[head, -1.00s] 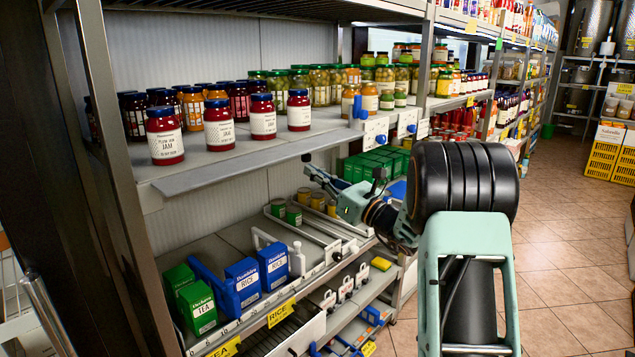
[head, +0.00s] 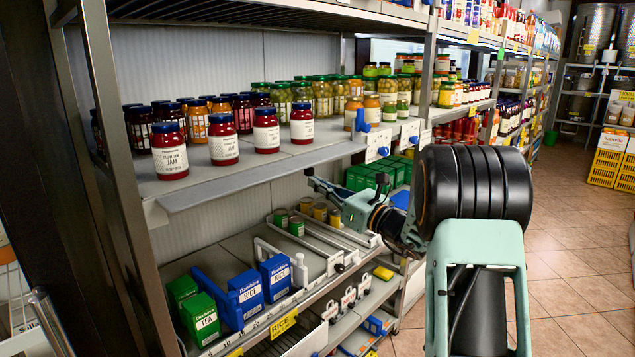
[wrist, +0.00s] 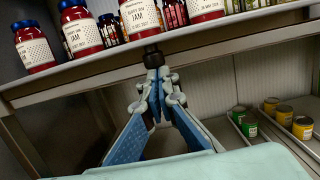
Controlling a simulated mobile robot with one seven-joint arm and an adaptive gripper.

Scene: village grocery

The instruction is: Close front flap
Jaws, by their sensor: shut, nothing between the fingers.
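The front flap (head: 262,168) is a plain grey strip along the front edge of the jam shelf. It sticks outward, sloping slightly down, below and in front of the red jam jars. In the wrist view the flap (wrist: 225,42) crosses the upper part as a long edge. My gripper (head: 312,182) is below the flap's right half in the head view, its fingers pointing left toward the shelf. In the wrist view my gripper (wrist: 152,52) is shut and empty, its dark tips overlapping the flap's edge. I cannot tell whether they touch it.
Jam jars (head: 170,152) stand just behind the flap. White holders with blue knobs (head: 378,142) sit at the shelf's right end. The lower shelf holds tea boxes (head: 200,318), rice boxes (head: 276,277) and small cans (head: 296,226). The tiled aisle (head: 570,270) on the right is clear.

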